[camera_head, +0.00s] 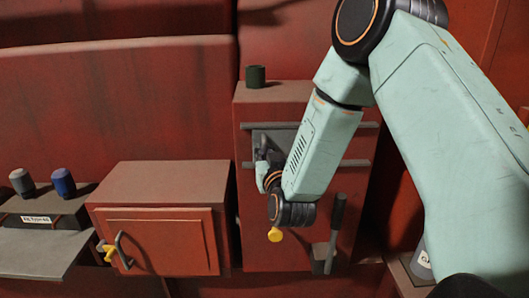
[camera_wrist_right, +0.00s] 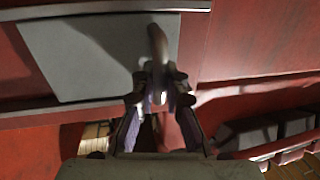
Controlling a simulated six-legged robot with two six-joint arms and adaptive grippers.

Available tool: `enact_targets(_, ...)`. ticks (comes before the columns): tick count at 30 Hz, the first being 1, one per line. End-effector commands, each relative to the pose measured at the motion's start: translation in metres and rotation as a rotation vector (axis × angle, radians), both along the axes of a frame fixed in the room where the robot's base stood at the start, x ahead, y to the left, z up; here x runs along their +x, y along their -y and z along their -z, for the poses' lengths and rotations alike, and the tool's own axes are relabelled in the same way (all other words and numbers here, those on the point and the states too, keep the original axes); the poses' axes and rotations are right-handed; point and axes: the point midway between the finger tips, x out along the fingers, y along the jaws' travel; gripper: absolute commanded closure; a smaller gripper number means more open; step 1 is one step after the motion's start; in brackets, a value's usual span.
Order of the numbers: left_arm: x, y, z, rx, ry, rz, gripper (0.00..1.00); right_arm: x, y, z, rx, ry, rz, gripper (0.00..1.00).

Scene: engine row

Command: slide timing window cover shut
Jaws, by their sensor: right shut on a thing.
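The timing window cover (camera_head: 284,137) is a grey plate between two horizontal rails on the red engine block, toward their left end. It also shows in the wrist view (camera_wrist_right: 90,58) as a flat grey panel with an upright rounded handle (camera_wrist_right: 157,42) near its right edge. My right gripper (camera_head: 264,158) is at the cover's front; in the wrist view its fingers (camera_wrist_right: 160,88) are closed around the handle's lower end. My right forearm hides part of the cover and the rails' middle. I cannot see the window opening. My left gripper is not in view.
The upper rail (camera_head: 360,125) and lower rail (camera_head: 355,163) extend right past my arm. A dark lever (camera_head: 337,218) stands below right. A red box (camera_head: 160,185) with a handled door is at left, beside a shelf with grey (camera_head: 21,182) and blue (camera_head: 63,183) knobs.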

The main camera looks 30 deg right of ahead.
Motion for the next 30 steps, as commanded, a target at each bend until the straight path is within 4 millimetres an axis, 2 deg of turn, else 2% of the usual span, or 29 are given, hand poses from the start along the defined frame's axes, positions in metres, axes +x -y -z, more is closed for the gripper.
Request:
enact_targets(1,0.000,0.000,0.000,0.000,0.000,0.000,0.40,-0.001,-0.002,0.004,0.001,-0.012,-0.009,1.00)
enact_targets(2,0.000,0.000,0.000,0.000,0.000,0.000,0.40,-0.001,-0.002,0.004,0.001,-0.011,-0.009,0.86)
enact_targets(10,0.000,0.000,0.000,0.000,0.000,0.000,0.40,0.000,-0.001,0.002,0.000,-0.005,-0.005,0.65)
enact_targets(21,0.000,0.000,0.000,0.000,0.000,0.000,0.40,-0.004,-0.004,0.001,0.001,-0.003,-0.002,0.65)
enact_targets(25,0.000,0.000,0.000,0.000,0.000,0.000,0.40,-0.020,-0.010,0.001,0.001,-0.004,-0.002,0.65)
enact_targets(30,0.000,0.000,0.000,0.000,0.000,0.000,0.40,-0.052,-0.021,0.002,0.001,-0.006,-0.004,0.65)
